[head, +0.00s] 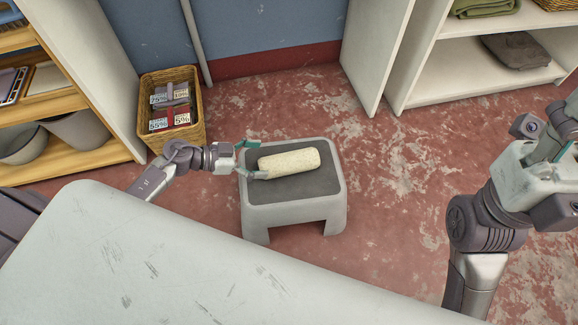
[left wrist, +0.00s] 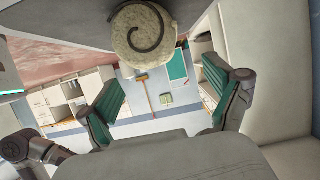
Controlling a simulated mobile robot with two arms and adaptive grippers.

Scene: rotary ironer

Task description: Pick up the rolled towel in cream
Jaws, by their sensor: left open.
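The cream rolled towel (head: 291,162) lies on its side on the dark top of a grey step stool (head: 335,190). My left gripper (head: 256,160) is open at the towel's left end, with one finger to the far side and one to the near side of that end. In the left wrist view, the towel's spiral end (left wrist: 140,36) shows at the top, beyond and above the open fingers (left wrist: 165,84); nothing is between the pads. My right gripper (head: 562,152) is at the right edge, far from the towel, partly cut off; its opening is unclear.
A pale worn table or board surface (head: 150,260) fills the near left foreground. A wicker basket (head: 172,137) with tagged items stands behind left. Shelves stand left (head: 60,95) and right (head: 460,90). Red floor (head: 395,180) is clear right of the stool.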

